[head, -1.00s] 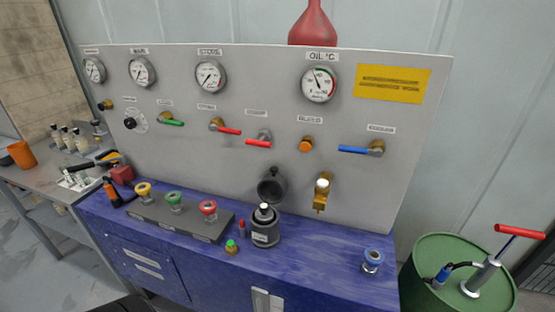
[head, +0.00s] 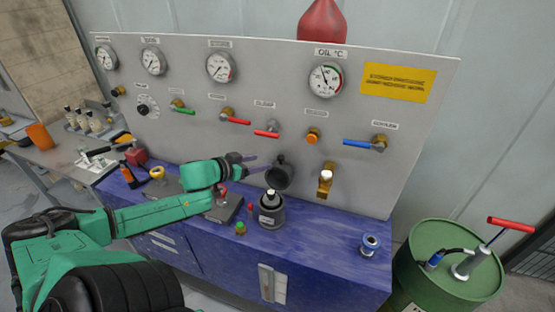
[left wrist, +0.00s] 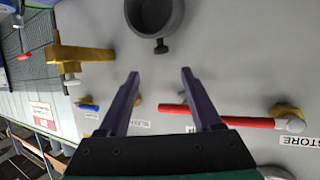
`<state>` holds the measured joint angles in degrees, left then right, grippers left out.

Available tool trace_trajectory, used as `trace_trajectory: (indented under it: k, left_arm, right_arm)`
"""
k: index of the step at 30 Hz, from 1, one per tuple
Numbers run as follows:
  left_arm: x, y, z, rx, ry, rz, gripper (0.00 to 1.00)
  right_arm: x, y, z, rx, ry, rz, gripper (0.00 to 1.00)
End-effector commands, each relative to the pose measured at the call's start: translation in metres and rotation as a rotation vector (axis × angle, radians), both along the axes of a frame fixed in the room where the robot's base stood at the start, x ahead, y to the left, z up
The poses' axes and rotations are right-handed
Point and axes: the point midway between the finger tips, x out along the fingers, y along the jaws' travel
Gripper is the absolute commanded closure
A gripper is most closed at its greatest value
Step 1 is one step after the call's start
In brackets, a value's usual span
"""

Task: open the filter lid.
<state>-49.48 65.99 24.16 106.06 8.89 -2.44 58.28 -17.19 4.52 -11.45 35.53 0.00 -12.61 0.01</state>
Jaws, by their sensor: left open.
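The filter (head: 279,173) is a dark grey round housing on the upright panel, with a small knob on its top edge. It also shows in the left wrist view (left wrist: 155,16) at the top, cut by the frame edge, with the knob pointing toward my fingers. I cannot tell the lid apart from the housing, nor whether it is open. My left gripper (head: 254,163) is open and empty, just left of the filter in the head view. In the left wrist view its two purple fingers (left wrist: 160,76) are apart, pointing toward the filter without visibly touching it. My right gripper is out of view.
A dark pot (head: 271,212) stands on the blue bench below the filter. A brass valve (head: 326,180) is right of the filter. A red lever (left wrist: 230,119) lies near my fingers in the wrist view. A green drum (head: 445,265) stands at right.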

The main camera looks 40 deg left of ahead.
Motion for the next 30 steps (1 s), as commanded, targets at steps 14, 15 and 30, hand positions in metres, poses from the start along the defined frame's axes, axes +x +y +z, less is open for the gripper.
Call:
trace_trajectory:
  k: [14,15,30]
  left_arm:
    - [0.065,-0.003,-0.030,0.005,-0.003,0.000,0.34]
    - [0.069,-0.002,-0.031,0.008,-0.003,0.002,0.34]
    - [0.095,-0.004,-0.039,0.004,0.001,0.003,0.34]
  right_arm:
    - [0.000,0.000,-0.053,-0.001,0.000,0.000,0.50]
    - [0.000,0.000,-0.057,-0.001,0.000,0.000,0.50]
    - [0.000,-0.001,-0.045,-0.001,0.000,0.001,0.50]
